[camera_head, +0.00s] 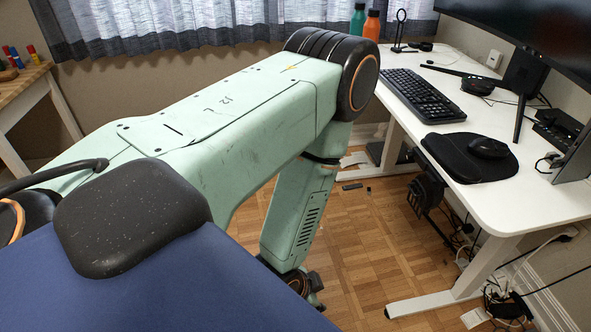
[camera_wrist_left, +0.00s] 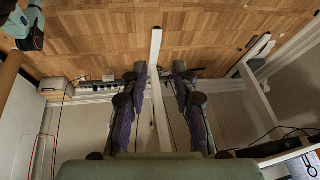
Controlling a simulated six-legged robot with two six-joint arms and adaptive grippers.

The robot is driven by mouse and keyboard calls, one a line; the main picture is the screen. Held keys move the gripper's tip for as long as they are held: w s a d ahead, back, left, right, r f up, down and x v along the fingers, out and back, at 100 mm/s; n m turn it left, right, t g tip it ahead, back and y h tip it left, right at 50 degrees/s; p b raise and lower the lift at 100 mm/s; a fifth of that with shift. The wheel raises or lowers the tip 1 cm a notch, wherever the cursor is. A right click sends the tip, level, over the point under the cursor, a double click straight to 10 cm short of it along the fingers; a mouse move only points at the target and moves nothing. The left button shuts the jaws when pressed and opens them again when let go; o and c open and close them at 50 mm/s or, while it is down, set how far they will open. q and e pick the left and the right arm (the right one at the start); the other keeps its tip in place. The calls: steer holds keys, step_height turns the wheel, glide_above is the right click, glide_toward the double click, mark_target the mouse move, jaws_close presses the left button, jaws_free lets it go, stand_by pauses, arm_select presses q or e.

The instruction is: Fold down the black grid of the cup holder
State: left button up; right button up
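A black device (camera_head: 428,185) hangs at the front edge of the white desk in the head view. It looks like the cup holder, but its grid cannot be made out clearly. My left arm reaches across the head view and bends down left of the desk, its lower end well apart from this device. My left gripper (camera_wrist_left: 160,69) shows in the left wrist view with its two fingers spread and nothing held between them. A white bar lies beyond the gap. I cannot identify the cup holder in the wrist view. My right gripper is not in view.
The white desk (camera_head: 458,92) carries a keyboard (camera_head: 422,96), a mouse on a black pad (camera_head: 465,165) and a monitor. A green bottle (camera_head: 357,21) and an orange bottle (camera_head: 371,26) stand at its far end. Cables hang under the desk. Parquet floor (camera_head: 385,250) is open left of it.

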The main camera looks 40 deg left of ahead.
arm_select(q)
steer(key=shift+s+a+r+n+g, duration=0.1)
steer(key=shift+s+n+g, duration=0.5)
steer(key=shift+s, duration=0.85)
steer(key=shift+s+a+n+g, duration=0.1)
steer(key=shift+s+n+g, duration=0.3)
steer(key=shift+s+n, duration=0.75)
steer(key=shift+s+m, duration=0.35)
steer(key=shift+s, duration=0.05)
